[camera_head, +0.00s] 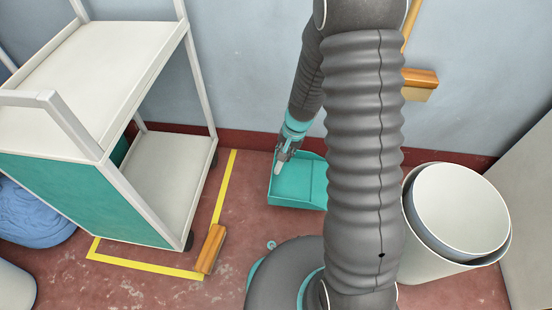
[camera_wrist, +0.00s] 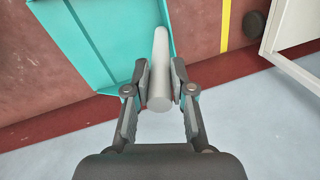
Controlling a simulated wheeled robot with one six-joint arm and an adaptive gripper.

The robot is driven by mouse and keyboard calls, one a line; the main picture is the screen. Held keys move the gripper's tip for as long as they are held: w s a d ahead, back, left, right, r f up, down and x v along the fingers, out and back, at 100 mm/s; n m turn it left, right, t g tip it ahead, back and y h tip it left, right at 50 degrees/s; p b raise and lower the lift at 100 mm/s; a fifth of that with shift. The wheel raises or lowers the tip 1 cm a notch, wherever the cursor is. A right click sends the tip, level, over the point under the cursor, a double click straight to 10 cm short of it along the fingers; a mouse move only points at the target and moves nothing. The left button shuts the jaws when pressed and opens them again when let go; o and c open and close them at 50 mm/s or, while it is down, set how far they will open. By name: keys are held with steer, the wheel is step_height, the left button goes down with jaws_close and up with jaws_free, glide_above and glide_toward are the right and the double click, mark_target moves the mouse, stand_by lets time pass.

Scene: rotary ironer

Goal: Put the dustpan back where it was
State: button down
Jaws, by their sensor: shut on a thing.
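The teal dustpan (camera_head: 298,184) is near the foot of the back wall, partly hidden on its right by my arm. It also shows in the wrist view (camera_wrist: 105,35), with its pale grey handle (camera_wrist: 160,85) between the fingers. My gripper (camera_head: 284,153) is shut on that handle; in the wrist view both fingers (camera_wrist: 161,70) press on its sides. I cannot tell whether the pan touches the floor.
A white trolley (camera_head: 165,165) stands at left beside yellow floor tape (camera_head: 226,185). A wooden-backed brush (camera_head: 211,250) lies at the tape. A white bin (camera_head: 430,240) stands at right. A wooden broom head (camera_head: 421,78) is against the wall.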

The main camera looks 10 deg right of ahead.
steer(key=w+a+f+b, duration=0.1)
steer(key=w+a+f, duration=0.2)
steer(key=w+f, duration=0.6)
steer(key=shift+w+a+f, duration=0.2)
steer(key=shift+a+f, duration=0.15)
steer(key=shift+f, duration=0.25)
steer(key=c, duration=1)
jaws_free()
steer(key=shift+f, duration=0.1)
